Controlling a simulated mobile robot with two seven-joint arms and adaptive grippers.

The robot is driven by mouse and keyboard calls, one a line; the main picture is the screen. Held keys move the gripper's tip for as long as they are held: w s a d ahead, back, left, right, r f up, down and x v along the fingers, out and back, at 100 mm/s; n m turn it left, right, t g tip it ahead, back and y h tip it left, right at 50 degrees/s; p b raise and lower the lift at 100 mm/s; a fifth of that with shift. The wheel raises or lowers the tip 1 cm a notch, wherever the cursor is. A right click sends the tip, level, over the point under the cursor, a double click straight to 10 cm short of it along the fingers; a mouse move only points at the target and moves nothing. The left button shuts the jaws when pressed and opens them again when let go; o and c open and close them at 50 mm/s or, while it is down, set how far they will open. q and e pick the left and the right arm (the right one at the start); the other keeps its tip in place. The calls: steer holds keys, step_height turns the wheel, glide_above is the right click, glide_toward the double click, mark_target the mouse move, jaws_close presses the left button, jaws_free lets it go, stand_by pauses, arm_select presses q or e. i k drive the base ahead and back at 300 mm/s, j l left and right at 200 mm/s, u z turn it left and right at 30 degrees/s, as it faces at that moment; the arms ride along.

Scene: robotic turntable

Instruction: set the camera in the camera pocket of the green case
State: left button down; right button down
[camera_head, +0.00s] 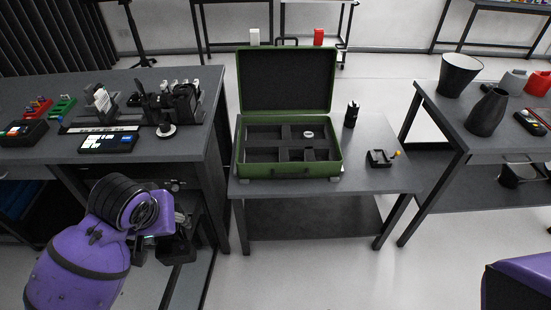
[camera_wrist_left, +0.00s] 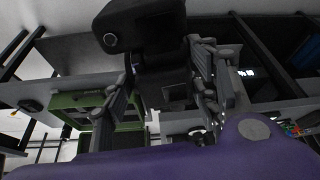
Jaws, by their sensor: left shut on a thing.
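The green case (camera_head: 240,150) stands open on the middle table, lid upright at the back. Its dark insert has several pockets, and a small white ring (camera_head: 309,134) sits in one; I cannot tell which pocket is the camera's. My left gripper (camera_wrist_left: 164,58) is shut on a black, boxy body, apparently the camera (camera_wrist_left: 150,22), with a small round lens-like spot on it. In the head view my left gripper (camera_head: 180,236) is low in front of the left table, left of the case; the held thing is mostly hidden there. The case also shows in the left wrist view (camera_wrist_left: 65,102). My right gripper is out of view.
The left table (camera_head: 60,165) holds black equipment (camera_head: 180,100) and small coloured items. Right of the case are a black cylinder (camera_head: 351,114) and a small black holder (camera_head: 381,158). A right table (camera_head: 455,110) carries dark vases. Floor before the middle table is clear.

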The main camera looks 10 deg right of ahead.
mark_target(263, 161)
steer(key=i+l+z, duration=0.2)
steer(key=i+l, duration=0.45)
steer(key=i, duration=1)
steer(key=l+z, duration=0.05)
